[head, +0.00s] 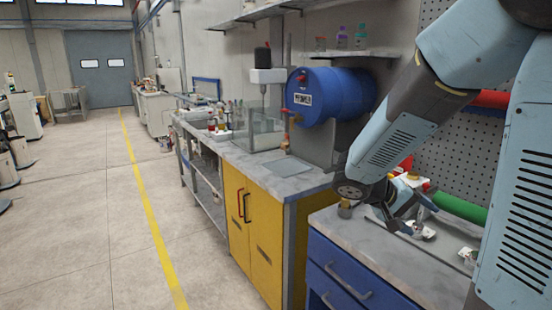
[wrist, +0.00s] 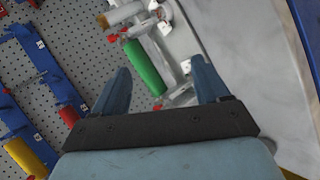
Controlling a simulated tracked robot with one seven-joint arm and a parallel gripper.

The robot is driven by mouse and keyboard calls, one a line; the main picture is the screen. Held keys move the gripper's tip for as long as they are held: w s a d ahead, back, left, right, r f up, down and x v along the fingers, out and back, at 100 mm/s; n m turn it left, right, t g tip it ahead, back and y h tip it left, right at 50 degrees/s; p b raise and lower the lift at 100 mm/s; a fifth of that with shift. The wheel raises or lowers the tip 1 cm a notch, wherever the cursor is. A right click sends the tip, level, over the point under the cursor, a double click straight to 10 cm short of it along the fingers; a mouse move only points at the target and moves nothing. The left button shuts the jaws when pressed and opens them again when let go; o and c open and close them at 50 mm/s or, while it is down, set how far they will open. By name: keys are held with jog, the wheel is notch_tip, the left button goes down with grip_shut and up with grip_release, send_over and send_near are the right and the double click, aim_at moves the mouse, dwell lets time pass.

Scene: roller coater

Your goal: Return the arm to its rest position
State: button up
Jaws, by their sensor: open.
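My arm (head: 390,128) reaches from the right side of the head view down toward the grey worktop. My gripper (head: 424,218) is low over that worktop, near small items. In the wrist view, the two blue fingers of my gripper (wrist: 162,78) stand wide apart with nothing held between them. A green cylinder (wrist: 147,66) shows beyond the fingers, apart from them as far as I can tell. The green cylinder also shows in the head view (head: 460,208), behind my gripper.
The worktop (head: 350,226) sits on blue drawers (head: 345,275). A perforated panel (head: 455,140) with a red cylinder (head: 490,98) stands behind. A blue drum (head: 335,95) and yellow cabinet (head: 250,230) are to the left. The floor (head: 80,220) at the left is clear.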

jog(key=s+a+r+t+y, duration=0.4)
jog(key=s+a+r+y, duration=0.6)
jog(key=s, duration=0.3)
jog(key=shift+s+n+t+y, duration=0.3)
jog(key=shift+t+y, duration=0.1)
jog(key=shift+y, duration=0.2)
